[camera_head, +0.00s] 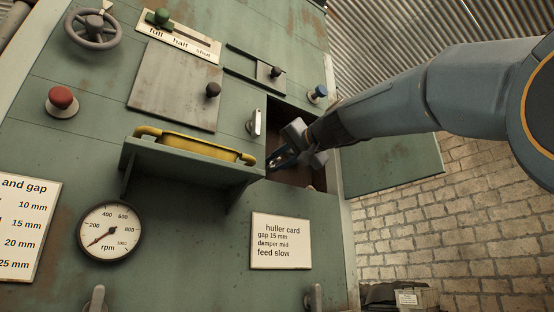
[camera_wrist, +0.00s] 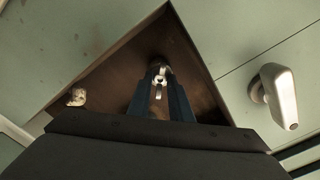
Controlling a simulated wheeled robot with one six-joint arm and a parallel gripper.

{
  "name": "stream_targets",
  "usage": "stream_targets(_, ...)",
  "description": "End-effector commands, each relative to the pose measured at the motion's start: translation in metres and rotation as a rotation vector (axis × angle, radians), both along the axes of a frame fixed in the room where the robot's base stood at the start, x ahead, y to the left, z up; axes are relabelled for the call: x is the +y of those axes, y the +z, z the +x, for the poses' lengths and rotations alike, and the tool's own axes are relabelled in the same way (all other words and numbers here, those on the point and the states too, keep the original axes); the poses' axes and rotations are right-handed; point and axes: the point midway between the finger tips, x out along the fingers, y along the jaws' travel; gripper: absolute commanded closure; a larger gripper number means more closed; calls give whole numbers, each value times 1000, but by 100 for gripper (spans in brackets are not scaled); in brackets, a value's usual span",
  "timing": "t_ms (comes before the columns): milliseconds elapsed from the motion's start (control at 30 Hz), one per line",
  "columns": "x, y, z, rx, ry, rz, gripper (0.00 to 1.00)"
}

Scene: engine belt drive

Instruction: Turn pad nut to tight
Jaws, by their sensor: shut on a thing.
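My gripper (camera_head: 284,158) reaches into a dark square opening (camera_head: 312,178) in the green machine front. In the wrist view its two blue fingers (camera_wrist: 159,88) are shut on a small bright metal piece, which I take to be the pad nut (camera_wrist: 160,73). The nut sits at the fingertips, inside the brown recess (camera_wrist: 118,72). The fingers hide part of it, and I cannot tell its turn angle or how tight it is. In the head view the nut is hidden.
A grey metal latch handle (camera_wrist: 277,95) sticks out beside the opening; it also shows in the head view (camera_head: 256,122). A green shelf (camera_head: 190,166) holding a yellow handled tool (camera_head: 195,146) juts out left of my gripper. An open green door panel (camera_head: 395,162) stands right.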

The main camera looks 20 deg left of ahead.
Motion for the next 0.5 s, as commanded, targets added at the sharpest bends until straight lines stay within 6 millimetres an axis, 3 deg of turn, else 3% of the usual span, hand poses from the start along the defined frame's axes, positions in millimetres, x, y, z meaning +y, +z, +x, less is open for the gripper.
stream_targets(500, -1, 0, 0, 367, -1, 312, 100)
